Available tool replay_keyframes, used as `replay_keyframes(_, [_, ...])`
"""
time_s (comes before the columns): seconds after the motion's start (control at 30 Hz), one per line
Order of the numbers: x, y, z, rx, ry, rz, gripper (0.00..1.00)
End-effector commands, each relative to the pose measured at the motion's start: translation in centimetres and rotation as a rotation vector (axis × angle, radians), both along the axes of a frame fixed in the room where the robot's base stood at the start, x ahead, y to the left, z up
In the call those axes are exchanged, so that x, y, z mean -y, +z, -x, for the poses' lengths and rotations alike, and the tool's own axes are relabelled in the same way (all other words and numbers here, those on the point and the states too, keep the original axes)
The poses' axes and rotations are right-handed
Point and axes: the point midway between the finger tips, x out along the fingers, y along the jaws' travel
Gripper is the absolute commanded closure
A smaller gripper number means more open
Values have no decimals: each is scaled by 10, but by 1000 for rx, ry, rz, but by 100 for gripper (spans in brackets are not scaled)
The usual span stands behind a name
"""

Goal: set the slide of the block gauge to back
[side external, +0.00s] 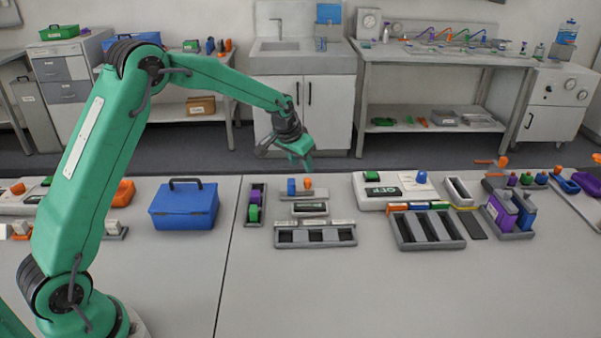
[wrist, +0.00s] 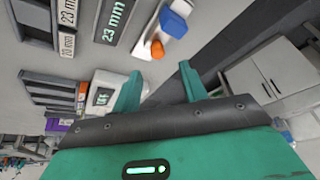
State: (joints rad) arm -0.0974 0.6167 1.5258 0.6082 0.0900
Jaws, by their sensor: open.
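The block gauge (side external: 309,195) stands on the bench right of the seam, with a small display (side external: 311,208) in front. On its grey base are a blue block (side external: 292,187) and, to the right, an orange knob (side external: 308,185). In the wrist view the display (wrist: 116,18) reads 23 mm, with the blue block (wrist: 173,24) and orange knob (wrist: 157,48) beside it. Which part is the slide I cannot tell for certain. My gripper (side external: 301,162) is open and empty, above and behind the gauge. In the wrist view its fingers (wrist: 160,86) are spread, apart from the knob.
A three-slot tray (side external: 316,243) stands in front of the gauge. A narrow tray with purple and green pieces (side external: 246,222) is to its left. A device with a green-lettered display (side external: 365,203) is to its right. A blue box (side external: 184,220) sits farther left. The front bench is clear.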

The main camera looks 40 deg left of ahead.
Motion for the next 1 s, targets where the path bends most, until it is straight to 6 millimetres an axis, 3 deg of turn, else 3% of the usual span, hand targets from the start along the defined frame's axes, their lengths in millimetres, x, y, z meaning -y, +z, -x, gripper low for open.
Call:
replay_keyframes(0.53, [0, -54, -22, -1, -1, 2, 57])
replay_keyframes(1.0, [0, -63, -26, 1, -1, 2, 57])
